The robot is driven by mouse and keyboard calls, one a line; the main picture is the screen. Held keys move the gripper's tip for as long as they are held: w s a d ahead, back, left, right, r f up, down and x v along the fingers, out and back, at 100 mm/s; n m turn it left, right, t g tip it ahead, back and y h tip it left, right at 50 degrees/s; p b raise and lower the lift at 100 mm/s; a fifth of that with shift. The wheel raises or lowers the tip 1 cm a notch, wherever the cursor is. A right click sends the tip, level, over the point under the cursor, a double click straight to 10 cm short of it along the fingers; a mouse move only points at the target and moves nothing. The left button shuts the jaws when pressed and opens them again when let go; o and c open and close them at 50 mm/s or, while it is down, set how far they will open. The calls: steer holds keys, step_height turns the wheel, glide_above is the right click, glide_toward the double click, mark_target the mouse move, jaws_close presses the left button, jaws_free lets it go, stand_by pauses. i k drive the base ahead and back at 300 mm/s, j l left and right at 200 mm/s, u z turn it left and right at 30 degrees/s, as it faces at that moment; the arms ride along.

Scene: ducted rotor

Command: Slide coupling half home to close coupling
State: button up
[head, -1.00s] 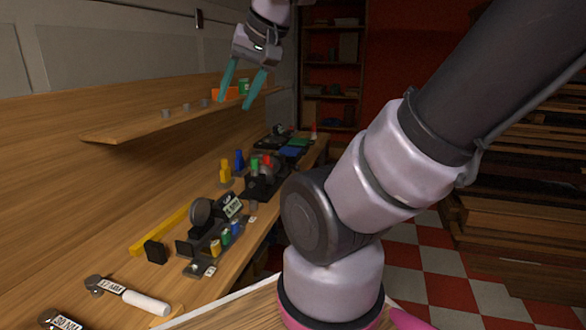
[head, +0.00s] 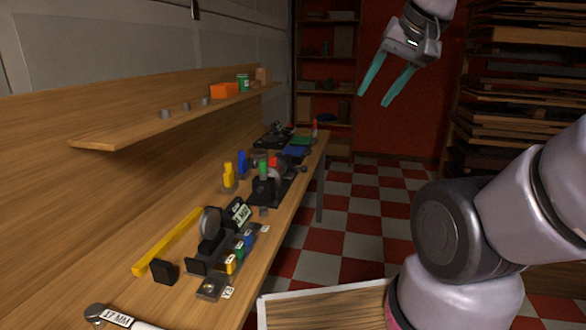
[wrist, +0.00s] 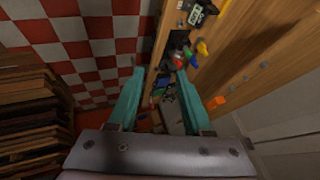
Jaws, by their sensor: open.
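My gripper (head: 374,99) is open and empty, its two teal fingers spread high in the air to the right of the bench. In the wrist view my gripper (wrist: 160,71) points toward the bench, with nothing between the fingers. A dark shaft-like assembly (head: 284,186) with red and green parts stands midway along the bench. A nearer black fixture with a grey disc (head: 209,222) stands upright in front of it. The parts are small here, and I cannot tell which is the coupling half or how wide its gap is.
The wooden bench (head: 190,296) runs along the left wall, under a shelf (head: 115,138) with an orange box (head: 224,90). A yellow bar (head: 168,240) and a wrench (head: 95,312) lie on it. Stacked boards (head: 505,60) stand at right.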

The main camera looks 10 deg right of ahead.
mark_target(288, 170)
steer(key=i+l, duration=0.15)
steer(key=l, duration=0.2)
steer(key=i+l, duration=0.15)
steer(key=l, duration=0.2)
steer(key=i+l+z, duration=0.1)
steer(key=l, duration=0.2)
steer(key=i+l, duration=0.2)
steer(key=l, duration=0.15)
